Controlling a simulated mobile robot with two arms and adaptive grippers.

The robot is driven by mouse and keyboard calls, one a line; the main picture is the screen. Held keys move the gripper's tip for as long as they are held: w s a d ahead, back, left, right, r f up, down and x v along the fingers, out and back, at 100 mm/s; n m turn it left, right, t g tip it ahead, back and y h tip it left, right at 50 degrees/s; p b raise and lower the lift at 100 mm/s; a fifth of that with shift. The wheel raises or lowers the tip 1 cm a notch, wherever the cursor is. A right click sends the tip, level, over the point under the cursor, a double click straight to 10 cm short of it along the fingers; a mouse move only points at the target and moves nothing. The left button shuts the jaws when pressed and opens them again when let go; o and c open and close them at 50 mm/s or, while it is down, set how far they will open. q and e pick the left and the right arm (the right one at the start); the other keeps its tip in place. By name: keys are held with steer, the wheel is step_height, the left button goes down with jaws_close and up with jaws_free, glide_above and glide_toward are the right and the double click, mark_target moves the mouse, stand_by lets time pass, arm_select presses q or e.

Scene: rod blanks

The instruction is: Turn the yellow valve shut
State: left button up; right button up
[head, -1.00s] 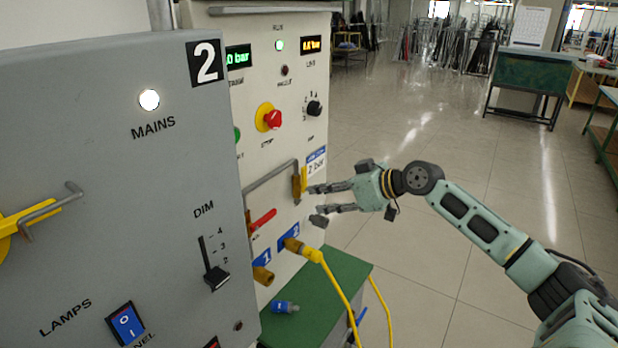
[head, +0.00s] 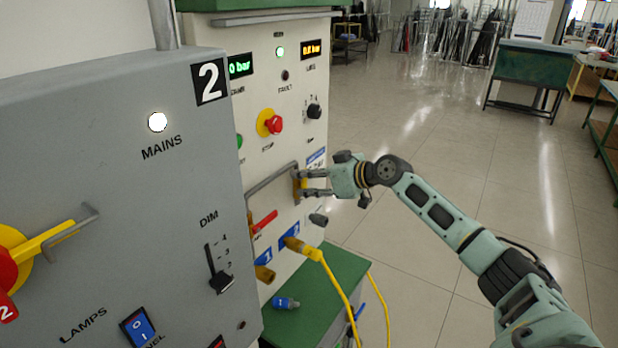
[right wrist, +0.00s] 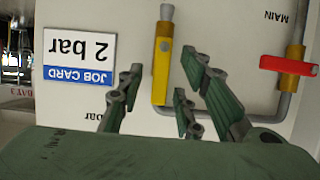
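The yellow valve (head: 304,187) sits on a grey pipe on the cream panel, partly hidden by my fingers in the head view. In the right wrist view, which is upside down, its yellow lever (right wrist: 161,76) lies in line with the straight pipe run. My right gripper (head: 314,184) is open at the panel, with fingers on either side of the lever. A gap shows on both sides, so it does not grip the lever. My left gripper is not in view.
A red valve handle (head: 264,222) is on the same pipe, left of the yellow one. A job card (right wrist: 79,62) reads 2 bar. Yellow hose (head: 337,284) hangs below, over a green bench (head: 335,270). The grey panel (head: 110,215) stands close at left.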

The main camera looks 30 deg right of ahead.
steer(key=shift+c, duration=0.2)
jaws_close()
steer(key=d+m+y+b, duration=0.1)
steer(key=m+b, duration=0.1)
steer(key=b, duration=0.1)
steer(key=w+d+f+m+y+b, duration=0.1)
steer(key=m+y+b, duration=0.1)
steer(key=b, duration=0.1)
steer(key=d+m+y+b, duration=0.1)
steer(key=m+y+b, duration=0.1)
steer(key=m+b, duration=0.1)
steer(key=shift+w+f+g, duration=0.15)
steer(key=shift+f+g, duration=0.25)
steer(key=m+b, duration=0.1)
steer(key=f+m+y+b, duration=0.1)
steer(key=m+b, duration=0.1)
steer(key=shift+w+d+f+y, duration=0.1)
steer(key=shift+d+y, duration=0.15)
steer(key=shift+y, duration=0.05)
steer(key=shift+d+f+m+t+y+b, duration=0.1)
steer(key=shift+f+m+t+y+b, duration=0.2)
steer(key=shift+m+b, duration=0.6)
steer(key=shift+f+m+t+y+b, duration=0.2)
steer(key=shift+m+t+y+b, duration=0.1)
steer(key=shift+m+b, duration=0.55)
